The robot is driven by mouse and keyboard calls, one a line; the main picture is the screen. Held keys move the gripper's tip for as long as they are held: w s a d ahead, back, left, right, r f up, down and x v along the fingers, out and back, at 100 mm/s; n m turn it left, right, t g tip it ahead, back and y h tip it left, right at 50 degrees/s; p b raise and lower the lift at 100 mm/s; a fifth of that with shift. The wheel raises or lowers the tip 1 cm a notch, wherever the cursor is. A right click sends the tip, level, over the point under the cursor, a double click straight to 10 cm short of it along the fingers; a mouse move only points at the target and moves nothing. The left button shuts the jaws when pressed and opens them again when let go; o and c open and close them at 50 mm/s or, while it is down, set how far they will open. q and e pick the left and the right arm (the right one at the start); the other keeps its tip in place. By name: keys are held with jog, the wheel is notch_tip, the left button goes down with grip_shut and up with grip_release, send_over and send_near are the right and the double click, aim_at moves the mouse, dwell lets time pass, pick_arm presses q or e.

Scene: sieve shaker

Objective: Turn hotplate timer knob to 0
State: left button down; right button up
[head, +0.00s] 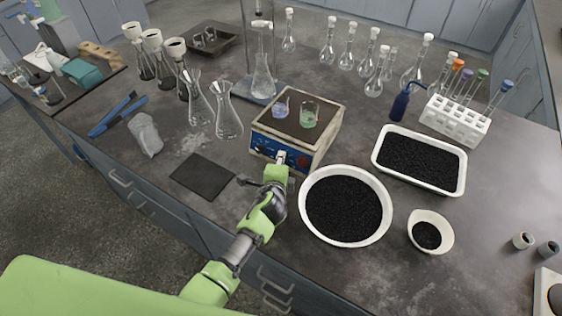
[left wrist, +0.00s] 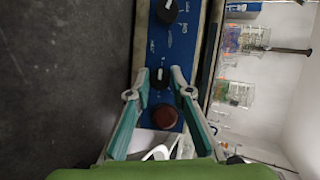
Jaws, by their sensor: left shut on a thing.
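The hotplate (head: 320,150) stands mid-bench with a blue front panel. In the left wrist view the panel (left wrist: 158,42) carries a black knob (left wrist: 167,10) at the top, a middle black knob (left wrist: 160,77) with a white pointer mark, and a dark red knob (left wrist: 165,116). My left gripper (head: 280,160) reaches the panel in the head view. In the left wrist view its fingertips (left wrist: 162,76) are on either side of the middle knob, shut on it. The panel's scale marks are too small to read. My right gripper is not in view.
Two small beakers (head: 309,116) stand on the hotplate. A white bowl of black grains (head: 311,220) is close right of my left gripper. A dark square mat (head: 203,175) lies to its left. Flasks (head: 229,122) stand behind left, and a white tray (head: 465,170) is right.

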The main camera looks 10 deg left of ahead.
pick_arm(q)
jog(key=shift+f, duration=0.1)
jog(key=c, duration=1.9)
grip_release()
jog(key=shift+o, duration=0.4)
jog(key=shift+s, duration=0.1)
jog(key=v, duration=1.1)
jog(key=shift+s, duration=0.35)
